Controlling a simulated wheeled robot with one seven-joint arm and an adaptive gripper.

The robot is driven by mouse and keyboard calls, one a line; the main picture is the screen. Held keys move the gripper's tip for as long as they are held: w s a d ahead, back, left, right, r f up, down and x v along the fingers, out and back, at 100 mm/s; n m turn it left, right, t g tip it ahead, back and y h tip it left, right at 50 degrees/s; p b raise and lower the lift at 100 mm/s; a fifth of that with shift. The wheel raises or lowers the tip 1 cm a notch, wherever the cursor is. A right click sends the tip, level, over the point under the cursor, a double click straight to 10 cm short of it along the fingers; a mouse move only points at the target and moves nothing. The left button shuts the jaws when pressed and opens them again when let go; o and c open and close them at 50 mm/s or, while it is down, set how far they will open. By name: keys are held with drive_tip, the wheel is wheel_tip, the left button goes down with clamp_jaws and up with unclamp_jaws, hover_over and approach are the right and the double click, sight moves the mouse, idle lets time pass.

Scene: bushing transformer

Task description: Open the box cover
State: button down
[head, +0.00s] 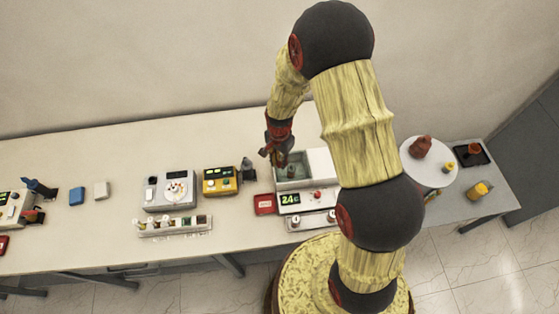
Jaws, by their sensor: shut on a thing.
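A box with a green-lit "24c" display (290,198) stands near the middle right of the bench, partly behind my arm. Its left part shows a grey-green, glassy-looking area (291,172); I cannot tell if this is cover or open inside. A white panel (322,165) lies at its right. My gripper (272,156), dark with red parts, hangs at the back left edge of the box. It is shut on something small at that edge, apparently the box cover. The fingertips and the grip itself are too small to make out.
Left of the box stand a yellow device (219,182), a grey device with a dial (171,190) and a rack of small vials (173,226). A red tray (264,204) lies close by. A round white plate (428,162) bears a red-brown object at right.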

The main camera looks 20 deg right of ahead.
idle(0.4)
drive_tip(key=d, duration=0.4)
drive_tip(key=s+d+b, duration=0.1)
drive_tip(key=d, duration=0.3)
drive_tip(key=s+d, duration=0.1)
drive_tip(key=d, duration=0.3)
drive_tip(key=shift+s+r+b, duration=0.1)
drive_tip(key=shift+b, duration=0.25)
drive_tip(key=c, duration=1.7)
unclamp_jaws()
drive_tip(key=shift+o, duration=0.2)
wheel_tip(320, 180, up, 12)
